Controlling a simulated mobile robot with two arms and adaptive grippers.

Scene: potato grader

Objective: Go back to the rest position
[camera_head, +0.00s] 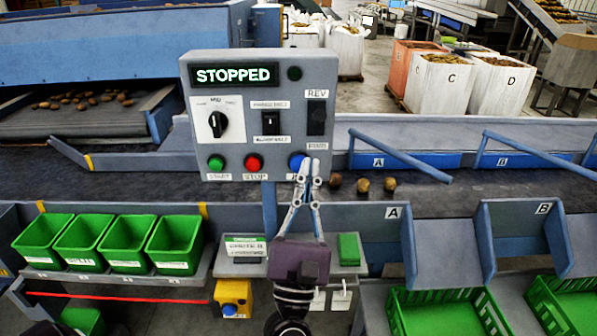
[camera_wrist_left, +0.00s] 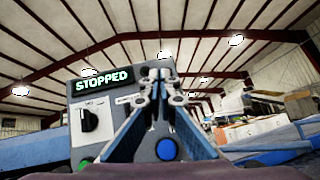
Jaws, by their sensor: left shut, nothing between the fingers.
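My left gripper (camera_head: 309,172) points up in front of the lower right of the grey control panel (camera_head: 240,150). Its fingers are together with nothing between them, and their tips partly cover the blue button (camera_head: 297,160). In the left wrist view the fingertips (camera_wrist_left: 158,80) rise in front of the panel, with the blue button (camera_wrist_left: 166,149) between the finger links. I cannot tell whether the tips touch the panel. The panel display (camera_head: 236,75) reads STOPPED. A green START button (camera_head: 216,163) and a red STOP button (camera_head: 253,163) sit left of the blue one. My right gripper is not in view.
Several green bins (camera_head: 125,243) stand on a shelf at the left. Green crates (camera_head: 437,312) sit below chutes A and B at the right. A few potatoes (camera_head: 363,185) lie on the dark belt (camera_head: 440,190) right of the panel. A yellow box (camera_head: 232,296) is below the shelf.

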